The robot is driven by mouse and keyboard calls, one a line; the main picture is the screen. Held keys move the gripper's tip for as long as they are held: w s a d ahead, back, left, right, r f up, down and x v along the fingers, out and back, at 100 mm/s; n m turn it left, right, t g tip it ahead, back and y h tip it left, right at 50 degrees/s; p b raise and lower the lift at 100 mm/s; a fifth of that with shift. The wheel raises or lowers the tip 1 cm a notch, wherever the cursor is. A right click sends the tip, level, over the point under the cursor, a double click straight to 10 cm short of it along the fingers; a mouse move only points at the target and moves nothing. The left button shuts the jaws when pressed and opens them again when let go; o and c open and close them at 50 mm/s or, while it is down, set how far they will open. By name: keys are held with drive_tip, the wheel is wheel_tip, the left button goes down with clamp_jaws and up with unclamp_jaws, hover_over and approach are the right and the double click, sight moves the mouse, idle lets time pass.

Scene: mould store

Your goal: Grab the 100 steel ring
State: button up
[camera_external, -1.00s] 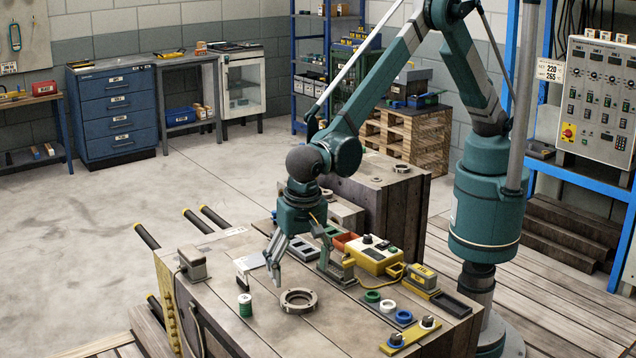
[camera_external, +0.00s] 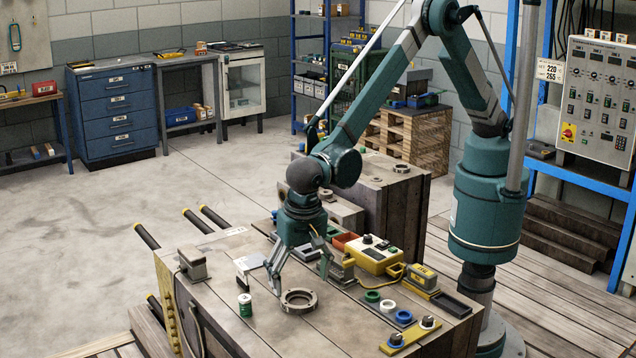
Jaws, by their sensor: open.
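A steel ring (camera_external: 299,292) with a notched rim lies flat on the wooden bench top near its front middle; I cannot read a 100 on it. Another grey ring (camera_external: 401,168) lies on the wooden block farther back. My gripper (camera_external: 302,283) points down with its two fingers spread, open and empty. The fingertips appear at and just above the front ring, one toward its left edge and one behind its right side. I cannot tell whether they touch it.
A green and white spool (camera_external: 245,305) stands left of the front ring. Green, white and blue rings (camera_external: 388,306) lie to its right, near a yellow strip with knobs (camera_external: 410,337). A yellow control box (camera_external: 374,256) and a metal stand (camera_external: 341,267) are behind it.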

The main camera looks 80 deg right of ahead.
sight(299, 303)
drive_tip(key=shift+w+d+f+b, duration=0.15)
drive_tip(key=shift+f+b, duration=0.15)
drive_tip(key=shift+f, duration=1)
drive_tip(key=shift+d+f+b, duration=0.15)
drive_tip(key=shift+f+b, duration=0.15)
drive_tip(key=shift+f, duration=0.95)
drive_tip(key=c, duration=1.4)
